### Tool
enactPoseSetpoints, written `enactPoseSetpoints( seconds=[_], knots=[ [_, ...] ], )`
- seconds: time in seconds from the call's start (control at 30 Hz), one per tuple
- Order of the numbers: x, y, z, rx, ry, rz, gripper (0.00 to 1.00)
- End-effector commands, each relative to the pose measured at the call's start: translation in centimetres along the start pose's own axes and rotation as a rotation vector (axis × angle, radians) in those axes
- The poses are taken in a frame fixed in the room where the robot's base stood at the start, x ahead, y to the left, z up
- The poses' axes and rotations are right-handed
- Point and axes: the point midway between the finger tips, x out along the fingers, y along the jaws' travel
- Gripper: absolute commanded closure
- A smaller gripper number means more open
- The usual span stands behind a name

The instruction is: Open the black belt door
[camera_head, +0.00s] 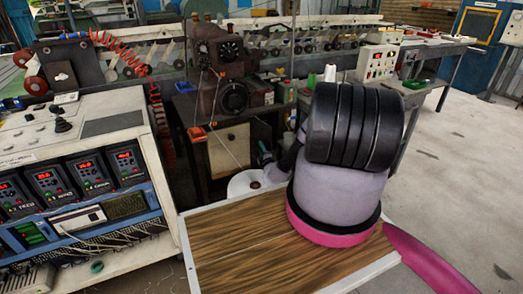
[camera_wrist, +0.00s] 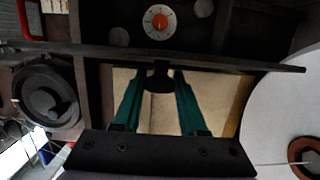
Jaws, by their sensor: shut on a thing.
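The belt door appears to be the tan panel (camera_head: 230,149) low on the dark machine in the head view; I see no black door face. It looks flush with its frame, with a small dark knob (camera_head: 231,137) near its top. In the wrist view the tan panel (camera_wrist: 158,112) lies behind my gripper (camera_wrist: 157,79). Its two green fingers are shut on the black knob (camera_wrist: 158,74), one on each side.
A dark horizontal ledge (camera_wrist: 215,62) runs just above the knob. A white reel (camera_head: 243,184) stands close to the right of the panel. A control console (camera_head: 75,180) is at left. A wood-topped surface (camera_head: 235,240) fills the foreground; open floor (camera_head: 455,150) lies at right.

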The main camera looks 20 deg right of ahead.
Motion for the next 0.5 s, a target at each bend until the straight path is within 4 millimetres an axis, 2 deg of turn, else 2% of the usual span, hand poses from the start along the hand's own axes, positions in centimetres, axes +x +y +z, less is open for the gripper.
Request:
enactPoseSetpoints(
  seconds=[0.33,0.37,0.4,0.5],
  knots=[
    [-0.08,-0.08,0.12,-0.002,-0.032,-0.003,1.0],
    [-0.08,-0.08,0.12,-0.002,-0.032,-0.003,0.47],
    [-0.08,-0.08,0.11,-0.002,-0.032,-0.003,0.32],
    [-0.06,-0.06,0.08,-0.002,-0.031,-0.003,0.3]
  ],
)
